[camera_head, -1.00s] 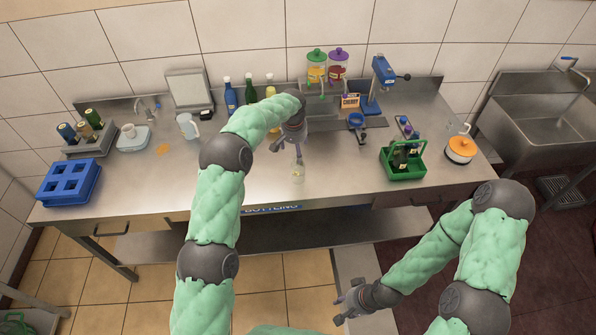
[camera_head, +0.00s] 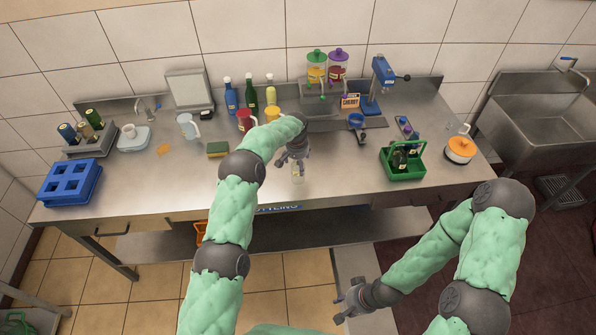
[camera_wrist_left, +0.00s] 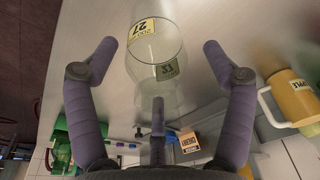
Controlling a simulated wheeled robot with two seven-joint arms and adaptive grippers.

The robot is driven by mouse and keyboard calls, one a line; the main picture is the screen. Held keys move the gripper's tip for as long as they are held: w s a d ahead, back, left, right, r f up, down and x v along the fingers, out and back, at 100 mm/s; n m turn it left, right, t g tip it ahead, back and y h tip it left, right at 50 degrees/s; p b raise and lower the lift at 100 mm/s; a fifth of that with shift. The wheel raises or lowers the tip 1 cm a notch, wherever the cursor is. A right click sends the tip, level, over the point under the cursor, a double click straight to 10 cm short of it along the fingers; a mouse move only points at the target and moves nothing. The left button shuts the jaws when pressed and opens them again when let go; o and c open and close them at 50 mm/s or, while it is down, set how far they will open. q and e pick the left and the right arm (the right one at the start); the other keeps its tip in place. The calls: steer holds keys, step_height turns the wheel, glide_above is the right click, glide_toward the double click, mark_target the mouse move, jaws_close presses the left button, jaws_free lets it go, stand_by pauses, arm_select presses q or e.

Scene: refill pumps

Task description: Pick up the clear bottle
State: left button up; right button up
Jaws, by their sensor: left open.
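The clear bottle (camera_head: 298,176) stands near the front edge of the steel counter, partly hidden below my left gripper (camera_head: 291,160) in the head view. In the left wrist view the clear bottle (camera_wrist_left: 153,48) lies between the two spread side fingers of my left gripper (camera_wrist_left: 158,48), with its yellow label reading 27. The third finger is near its lower end in the picture. The fingers are open, with visible gaps at both sides. My right gripper (camera_head: 349,302) is empty, fingers spread, low in front of the counter.
A red mug (camera_head: 245,121) and yellow mug (camera_head: 272,115) stand behind my left arm, with a sponge (camera_head: 217,149) left of it. A green caddy (camera_head: 402,165) with dark bottles stands right. A blue rack (camera_head: 69,183) is far left. Counter between gripper and caddy is clear.

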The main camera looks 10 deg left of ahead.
arm_select(q)
steer(key=c, duration=1.5)
steer(key=shift+r, duration=0.55)
step_height(320, 180, up, 2)
steer(key=shift+r+b, duration=0.15)
steer(key=shift+b, duration=0.2)
steer(key=shift+s+d+r+p, duration=0.35)
steer(key=shift+s+d+r, duration=0.05)
steer(key=shift+s+r, duration=2.05)
steer(key=shift+s+d+r+p, duration=0.4)
steer(key=shift+s+r, duration=1.75)
steer(key=shift+r, duration=0.6)
steer(key=shift+s+d+r+p, duration=0.35)
steer(key=shift+s+d+r, duration=0.05)
steer(key=shift+s+r, duration=2.05)
